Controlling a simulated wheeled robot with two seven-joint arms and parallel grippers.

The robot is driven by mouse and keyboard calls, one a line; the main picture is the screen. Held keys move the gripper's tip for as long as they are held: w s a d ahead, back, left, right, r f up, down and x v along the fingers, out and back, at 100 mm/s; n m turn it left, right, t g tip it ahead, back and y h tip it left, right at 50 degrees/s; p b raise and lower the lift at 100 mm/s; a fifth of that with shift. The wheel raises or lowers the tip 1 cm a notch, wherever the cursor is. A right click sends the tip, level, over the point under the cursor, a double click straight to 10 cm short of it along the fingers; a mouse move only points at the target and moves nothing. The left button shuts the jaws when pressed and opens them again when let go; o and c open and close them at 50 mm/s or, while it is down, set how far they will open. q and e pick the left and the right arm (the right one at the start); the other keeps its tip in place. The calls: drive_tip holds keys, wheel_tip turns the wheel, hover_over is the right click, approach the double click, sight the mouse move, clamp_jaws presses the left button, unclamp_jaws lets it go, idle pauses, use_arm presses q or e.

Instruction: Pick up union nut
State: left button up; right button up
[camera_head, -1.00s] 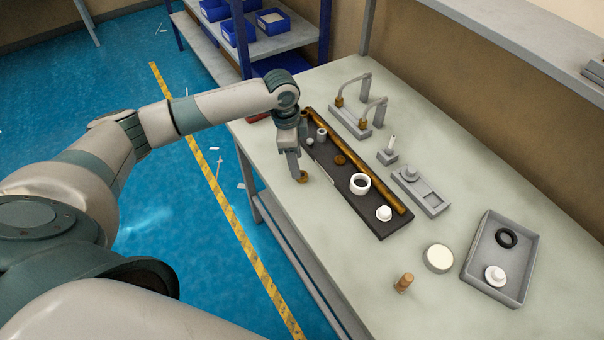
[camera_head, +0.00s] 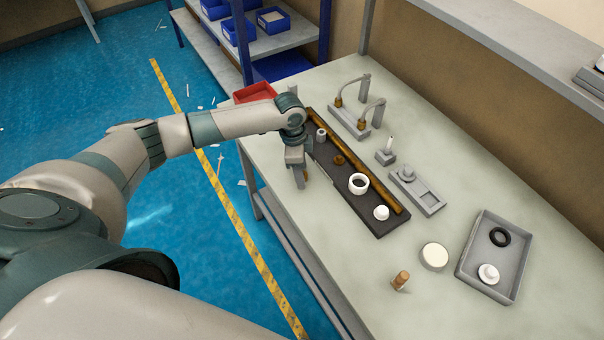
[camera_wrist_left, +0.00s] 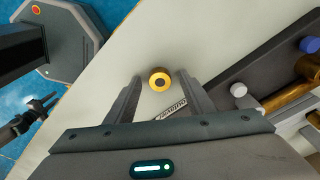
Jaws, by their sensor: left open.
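A small brass ring-shaped nut (camera_wrist_left: 159,80), which looks like the union nut, rests on the pale bench top near its front edge. In the head view my left gripper (camera_head: 299,183) hides most of it. In the left wrist view the gripper (camera_wrist_left: 161,88) is open, with one finger on each side of the nut. Gaps show between the nut and both fingers. My right gripper is not in view.
A dark board (camera_head: 378,227) beside the gripper carries a long brass tube (camera_head: 370,179), a white ring (camera_head: 358,184) and other small parts. A grey tray (camera_head: 461,270) stands at the right. A red bin (camera_head: 252,92) is behind my arm. The front bench edge is close.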

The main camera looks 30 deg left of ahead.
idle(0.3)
use_arm(q)
drive_tip(key=c, duration=1.1)
drive_tip(key=shift+c, duration=0.2)
